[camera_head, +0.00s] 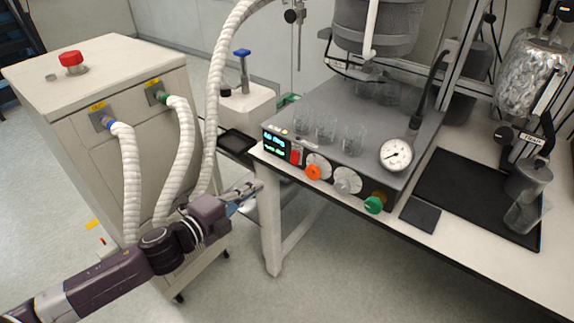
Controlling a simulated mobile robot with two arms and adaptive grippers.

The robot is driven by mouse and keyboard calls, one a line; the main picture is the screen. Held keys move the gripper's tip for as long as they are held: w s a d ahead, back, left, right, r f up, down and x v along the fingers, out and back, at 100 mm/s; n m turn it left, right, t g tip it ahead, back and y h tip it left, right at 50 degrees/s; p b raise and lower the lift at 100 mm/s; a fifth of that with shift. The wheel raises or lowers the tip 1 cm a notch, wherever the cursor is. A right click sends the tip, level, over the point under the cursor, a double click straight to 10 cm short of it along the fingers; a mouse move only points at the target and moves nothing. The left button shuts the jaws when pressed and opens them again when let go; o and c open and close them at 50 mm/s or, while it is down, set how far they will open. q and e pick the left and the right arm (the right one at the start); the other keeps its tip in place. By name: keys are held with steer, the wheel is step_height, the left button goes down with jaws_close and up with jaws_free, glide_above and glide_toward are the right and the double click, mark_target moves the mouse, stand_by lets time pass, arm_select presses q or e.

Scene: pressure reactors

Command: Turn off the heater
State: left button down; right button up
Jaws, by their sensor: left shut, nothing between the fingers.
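The heater unit (350,175) is a flat dark grey box on the white bench. Its front panel carries a lit display (276,143), a small red switch (295,157), an orange knob (313,172), a pale knob (347,181) and a green knob (374,205). My left gripper (250,190) is shut and empty. In the picture it is below and left of the display, near the bench's left front corner and apart from the panel. My right gripper is not in view.
A beige cabinet (90,110) with a red button (71,60) and white hoses (127,180) stands at left. Several glass beakers (353,140) and a dial gauge (395,155) are on the heater unit. A black tray (465,180) lies at right. The floor before the bench is clear.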

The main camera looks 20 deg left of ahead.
mark_target(293, 162)
arm_select(q)
steer(key=p+x, duration=0.2)
steer(key=x, duration=1.1)
steer(key=shift+w+d, duration=0.1)
steer(key=shift+w, duration=0.25)
steer(key=shift+f, duration=0.1)
steer(key=b, duration=0.1)
steer(key=f+b, duration=0.1)
steer(key=b, duration=0.1)
steer(key=shift+w+d+t, duration=0.15)
steer(key=shift+w+t, duration=0.05)
steer(key=shift+t, duration=0.1)
steer(key=shift+r+p, duration=0.3)
steer(key=shift+r, duration=0.15)
steer(key=shift+f, duration=0.1)
